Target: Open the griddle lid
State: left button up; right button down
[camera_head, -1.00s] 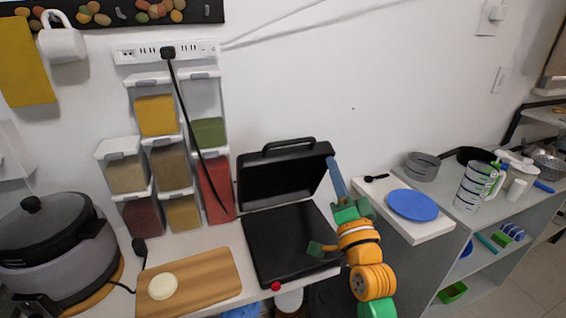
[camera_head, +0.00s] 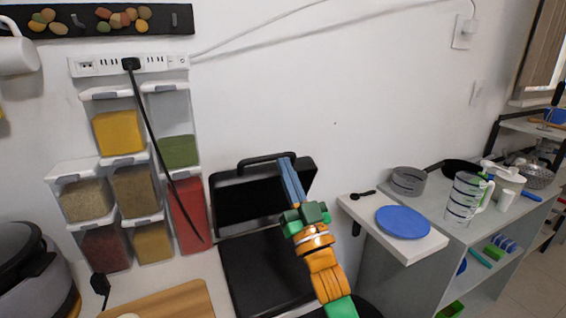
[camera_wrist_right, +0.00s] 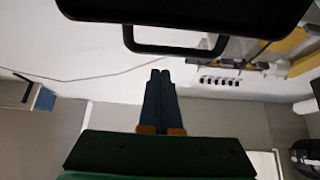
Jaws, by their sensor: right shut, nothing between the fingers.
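The black griddle (camera_head: 262,268) stands on the counter with its lid (camera_head: 240,203) raised and leaning back toward the wall. The lid's handle (camera_head: 264,161) is at its top edge and also shows in the right wrist view (camera_wrist_right: 175,48). My right gripper (camera_head: 286,162) is shut and empty, its blue fingers in front of the lid's upper right part in the head view. In the right wrist view the closed fingertips (camera_wrist_right: 160,74) point toward the handle, with a visible gap between them. My left gripper is not in view.
A wooden board (camera_head: 165,300) lies left of the griddle. Spice dispensers (camera_head: 120,190) are stacked against the wall, with a black cord (camera_head: 158,140) hanging before them. A blue plate (camera_head: 403,222) sits on a white shelf at the right.

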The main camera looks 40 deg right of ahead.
jog(key=shift+w+d+f, duration=0.15)
jog(key=shift+w+f, duration=0.05)
jog(key=shift+w, duration=0.6)
